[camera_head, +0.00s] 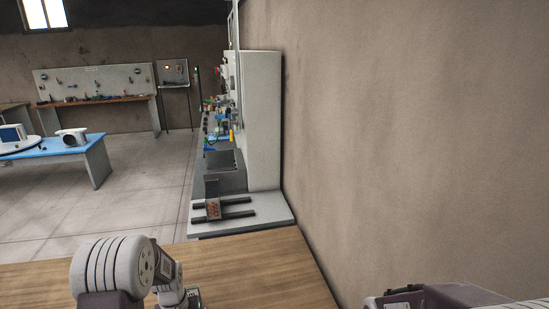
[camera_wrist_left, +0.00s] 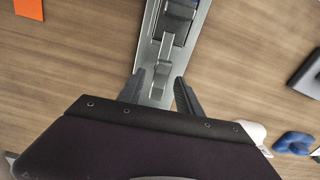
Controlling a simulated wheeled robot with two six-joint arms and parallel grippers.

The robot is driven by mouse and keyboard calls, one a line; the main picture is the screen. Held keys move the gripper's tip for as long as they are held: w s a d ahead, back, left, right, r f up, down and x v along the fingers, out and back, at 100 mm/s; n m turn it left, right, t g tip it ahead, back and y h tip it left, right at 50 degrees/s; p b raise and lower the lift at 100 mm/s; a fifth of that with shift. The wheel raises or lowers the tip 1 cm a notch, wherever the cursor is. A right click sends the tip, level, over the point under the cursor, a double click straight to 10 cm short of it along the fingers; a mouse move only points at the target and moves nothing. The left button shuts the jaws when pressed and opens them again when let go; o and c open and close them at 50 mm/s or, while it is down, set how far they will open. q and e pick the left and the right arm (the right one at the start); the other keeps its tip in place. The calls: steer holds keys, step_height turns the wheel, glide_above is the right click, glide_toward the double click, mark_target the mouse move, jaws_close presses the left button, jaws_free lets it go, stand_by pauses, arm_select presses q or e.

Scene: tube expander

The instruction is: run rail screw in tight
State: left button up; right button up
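In the left wrist view a long grey metal rail (camera_wrist_left: 194,44) lies on the wooden table, running from the top edge down toward my left gripper. A grey stepped fitting (camera_wrist_left: 162,68) and a dark block with blue on it (camera_wrist_left: 178,18) sit along the rail. My left gripper (camera_wrist_left: 159,77) is open, with its two dark fingers apart, one on each side of the rail's near part. I see nothing held between them. I cannot make out the screw. The near end of the rail is hidden behind my gripper's body. My right gripper is not in view.
An orange square (camera_wrist_left: 29,9) lies on the table (camera_wrist_left: 70,65) at upper left; a black object (camera_wrist_left: 308,75) and a blue piece (camera_wrist_left: 294,143) lie at right. In the head view, a wall (camera_head: 430,130) stands close at right and a cluttered bench (camera_head: 265,212) beyond the table.

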arm_select(q)
steer(key=o, duration=1.3)
step_height(320, 180, up, 7)
steer(key=p, duration=0.6)
steer(key=shift+r+p, duration=0.15)
steer(key=shift+p, duration=0.15)
steer(key=shift+f, duration=0.2)
steer(key=s+d+r+m+t+b, duration=0.1)
steer(key=d+r+m+t+b, duration=0.1)
steer(key=d+r+b, duration=0.25)
steer(key=shift+m+g, duration=0.4)
steer(key=shift+m, duration=0.3)
steer(key=shift+s+d+f+b, duration=0.25)
steer(key=shift+s+d, duration=0.25)
steer(key=shift+s, duration=1.4)
steer(key=shift+s+d+f+b, duration=0.2)
steer(key=shift+s+d, duration=0.3)
steer(key=shift+s, duration=1.45)
steer(key=shift+s+d+f+b, duration=0.2)
steer(key=shift+s+d, duration=0.3)
steer(key=shift+s, duration=1.4)
